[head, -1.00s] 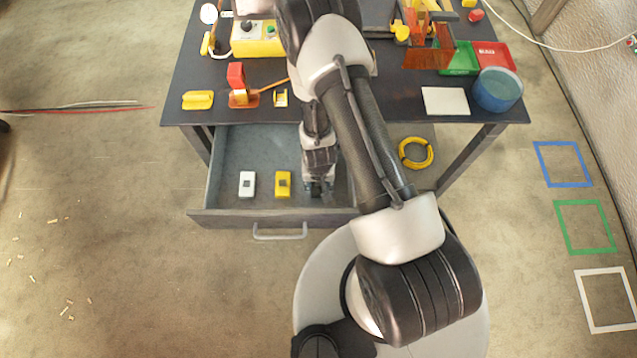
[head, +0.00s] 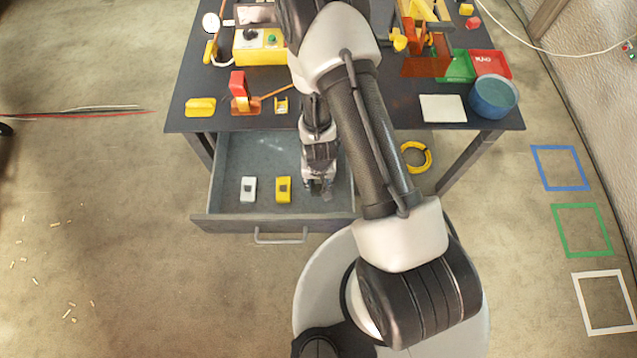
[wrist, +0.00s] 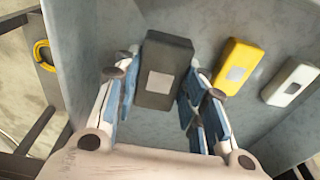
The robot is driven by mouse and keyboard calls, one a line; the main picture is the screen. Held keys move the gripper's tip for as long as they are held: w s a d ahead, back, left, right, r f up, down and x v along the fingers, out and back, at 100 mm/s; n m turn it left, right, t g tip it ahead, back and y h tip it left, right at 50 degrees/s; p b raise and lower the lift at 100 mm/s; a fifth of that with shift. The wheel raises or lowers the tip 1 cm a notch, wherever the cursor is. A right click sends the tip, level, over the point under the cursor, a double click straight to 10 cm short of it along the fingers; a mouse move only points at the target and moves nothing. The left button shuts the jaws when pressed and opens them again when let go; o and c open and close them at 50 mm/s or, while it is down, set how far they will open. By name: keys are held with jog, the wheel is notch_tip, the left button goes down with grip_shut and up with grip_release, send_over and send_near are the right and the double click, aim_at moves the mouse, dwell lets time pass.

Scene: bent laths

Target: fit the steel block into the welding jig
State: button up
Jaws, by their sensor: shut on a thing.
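A dark grey block with a pale square on its face, which looks like the steel block (wrist: 166,58), sits between the fingers of my gripper (wrist: 163,84) in the wrist view. The gripper is shut on it. In the head view my gripper (head: 318,187) is at the right side of the open drawer (head: 228,222), and the block is mostly hidden there. An orange fixture with a red clamp (head: 240,95) stands on the table's front left. Another orange fixture (head: 425,65) stands farther back. I cannot tell which is the welding jig.
A yellow block (head: 283,189) and a white block (head: 248,189) lie in the drawer to the left. The table (head: 360,115) also holds a yellow control box (head: 258,48), a white plate (head: 443,108) and a blue round container (head: 494,97). A yellow coil (head: 415,157) is right of the drawer.

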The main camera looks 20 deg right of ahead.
notch_tip(320, 180, up, 5)
jog(key=shift+f+p, duration=0.15)
jog(key=shift+p, duration=0.45)
jog(key=w+r+n, duration=0.2)
jog(key=w+r, duration=0.2)
jog(key=r, duration=0.6)
notch_tip(320, 180, up, 12)
jog(key=n, duration=0.2)
send_over(319, 181)
jog(key=w, duration=0.5)
jog(key=shift+s, duration=0.25)
jog(key=shift+d, duration=0.1)
